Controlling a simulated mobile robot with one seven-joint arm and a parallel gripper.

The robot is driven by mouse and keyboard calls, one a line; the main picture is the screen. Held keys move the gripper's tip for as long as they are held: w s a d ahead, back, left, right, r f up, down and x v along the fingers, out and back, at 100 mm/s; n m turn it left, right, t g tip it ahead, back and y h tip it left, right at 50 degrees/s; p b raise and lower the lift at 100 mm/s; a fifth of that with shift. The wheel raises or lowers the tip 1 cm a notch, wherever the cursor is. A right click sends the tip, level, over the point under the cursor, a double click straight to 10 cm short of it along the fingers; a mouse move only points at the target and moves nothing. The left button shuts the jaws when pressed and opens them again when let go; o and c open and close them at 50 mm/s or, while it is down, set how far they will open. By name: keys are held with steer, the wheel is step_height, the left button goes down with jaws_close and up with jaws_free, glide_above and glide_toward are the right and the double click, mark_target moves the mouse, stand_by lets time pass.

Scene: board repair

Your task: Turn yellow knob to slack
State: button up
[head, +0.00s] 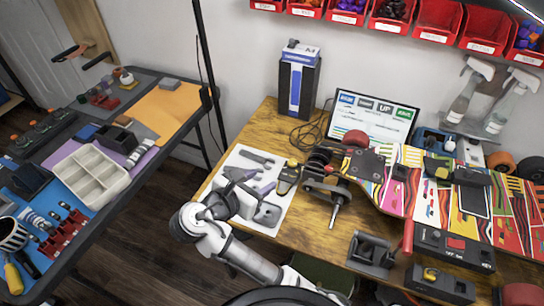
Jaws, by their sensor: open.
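Several yellow knob-like parts show in the head view, and I cannot tell for sure which one is the knob meant. One small yellow knob (292,162) tops a dark tool at the left of the workbench. Another yellow knob (430,274) sits on a black box (447,287) at the front right. A yellow part (441,172) lies on the colourful board (400,180). My gripper (254,181) is open and empty over the white sheet at the bench's left end, left of all of these. Knob settings are too small to read.
A vise-like clamp (325,185) with a rod stands between my gripper and the board. A black fixture with a red-handled lever (407,238) stands at the front. A laptop (372,116) and blue-white box (297,85) stand behind. A side table (167,108) is at left.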

mark_target(290, 163)
steer(key=p+x, duration=0.2)
steer(key=x, duration=1)
steer(key=shift+w+d+p, duration=0.15)
steer(key=shift+d+p, duration=0.1)
steer(key=shift+p, duration=0.1)
steer(key=shift+w+d+f, duration=0.25)
steer(key=shift+w+f, duration=0.1)
steer(key=shift+w, duration=0.1)
steer(key=c, duration=1)
